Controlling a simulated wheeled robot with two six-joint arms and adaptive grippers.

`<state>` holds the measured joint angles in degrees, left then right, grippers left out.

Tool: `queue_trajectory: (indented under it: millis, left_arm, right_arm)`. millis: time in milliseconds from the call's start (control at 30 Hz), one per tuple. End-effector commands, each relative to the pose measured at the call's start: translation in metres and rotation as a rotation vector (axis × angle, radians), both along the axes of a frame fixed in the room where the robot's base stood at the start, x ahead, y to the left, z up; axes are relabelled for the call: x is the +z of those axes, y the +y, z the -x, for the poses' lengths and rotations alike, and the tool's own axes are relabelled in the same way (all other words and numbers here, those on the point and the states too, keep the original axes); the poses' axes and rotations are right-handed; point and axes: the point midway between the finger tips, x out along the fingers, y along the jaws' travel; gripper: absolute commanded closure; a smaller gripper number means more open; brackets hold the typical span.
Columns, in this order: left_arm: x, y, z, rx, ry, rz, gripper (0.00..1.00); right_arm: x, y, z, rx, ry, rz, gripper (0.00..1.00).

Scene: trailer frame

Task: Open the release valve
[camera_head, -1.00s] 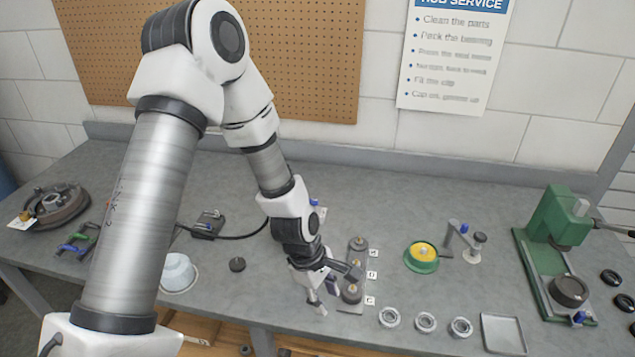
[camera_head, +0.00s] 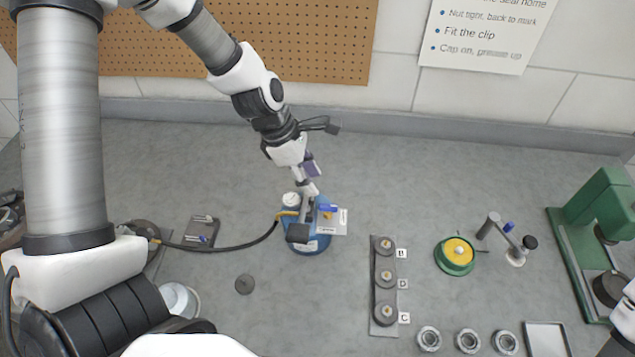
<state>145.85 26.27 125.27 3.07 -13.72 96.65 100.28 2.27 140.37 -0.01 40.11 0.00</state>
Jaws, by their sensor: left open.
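A blue canister (camera_head: 318,243) stands on the bench left of centre. A small valve with a blue lever (camera_head: 328,208) and a yellow body sits at its right side, beside a white label card (camera_head: 336,226). I cannot tell the valve's setting. A white round gauge (camera_head: 291,199) sits at its upper left. My left gripper (camera_head: 319,160) is open and empty, its fingers spread just above and behind the canister in the picture. One finger overlaps the canister's top; I cannot tell if it touches. My right gripper is out of view.
A black hose (camera_head: 215,247) runs left from the canister. A rack with posts B, D and C (camera_head: 374,322), a green-yellow dish (camera_head: 456,270), several rings (camera_head: 467,341) and a green press (camera_head: 575,255) stand to the right. The bench behind the canister is clear.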

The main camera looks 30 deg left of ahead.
Motion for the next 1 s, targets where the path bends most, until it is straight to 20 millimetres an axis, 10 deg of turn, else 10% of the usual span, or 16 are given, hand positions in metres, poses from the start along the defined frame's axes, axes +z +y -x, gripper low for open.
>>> queue_trajectory:
  millis: [400, 733, 867, 1000]
  left_arm:
    - [-0.068, -0.023, -0.01, -0.001, 0.002, -0.002, 0.59]
    - [-0.07, -0.027, -0.012, -0.001, 0.0, 0.0, 0.59]
    - [-0.07, -0.026, -0.012, -0.001, 0.0, -0.001, 0.98]
    - [-0.07, -0.026, -0.011, -0.001, 0.001, -0.001, 1.0]
  right_arm:
    - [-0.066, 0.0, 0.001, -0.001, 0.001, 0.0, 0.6]
    - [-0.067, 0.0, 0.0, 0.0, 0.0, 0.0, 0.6]
    - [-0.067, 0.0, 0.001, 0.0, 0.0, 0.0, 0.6]
    - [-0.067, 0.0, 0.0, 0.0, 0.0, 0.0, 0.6]
